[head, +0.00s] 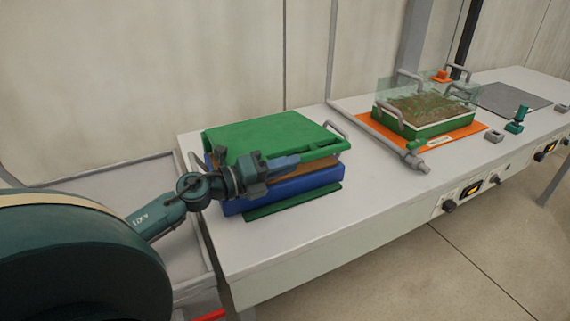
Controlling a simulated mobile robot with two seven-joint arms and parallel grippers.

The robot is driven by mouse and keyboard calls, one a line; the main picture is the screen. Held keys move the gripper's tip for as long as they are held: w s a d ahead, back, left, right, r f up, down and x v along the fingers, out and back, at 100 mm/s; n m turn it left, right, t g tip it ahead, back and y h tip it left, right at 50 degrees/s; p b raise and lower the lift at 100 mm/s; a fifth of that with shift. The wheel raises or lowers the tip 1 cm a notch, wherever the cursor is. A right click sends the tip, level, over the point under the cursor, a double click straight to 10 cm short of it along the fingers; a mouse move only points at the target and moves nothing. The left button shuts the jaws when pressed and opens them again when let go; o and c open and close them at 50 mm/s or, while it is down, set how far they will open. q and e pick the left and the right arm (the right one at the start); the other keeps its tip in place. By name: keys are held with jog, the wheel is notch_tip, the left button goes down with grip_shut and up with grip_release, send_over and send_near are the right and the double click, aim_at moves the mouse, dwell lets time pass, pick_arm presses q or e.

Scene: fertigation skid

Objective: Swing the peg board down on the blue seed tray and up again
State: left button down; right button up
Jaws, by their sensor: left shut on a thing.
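The green peg board (262,138) lies nearly flat over the blue seed tray (300,184), at the left end of the bench. A strip of brown soil (318,170) shows between the board and the tray rim on the right. Whether the pegs touch the soil is hidden. My left gripper (280,167) is at the board's front edge, shut on the peg board; its fingers hide the exact grip. My right gripper is not in view.
A green tray of seedlings (430,128) under a clear cover stands on an orange mat (463,135) to the right. A grey pipe (385,143) runs between the trays. A grey mat (512,98) lies farther right. The bench front (330,232) is clear.

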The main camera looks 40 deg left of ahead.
pick_arm(q)
jog(key=shift+a+r, duration=0.1)
jog(key=shift+a, duration=0.05)
jog(key=c, duration=1.4)
grip_release()
jog(key=v, duration=1.3)
jog(key=shift+b, duration=0.45)
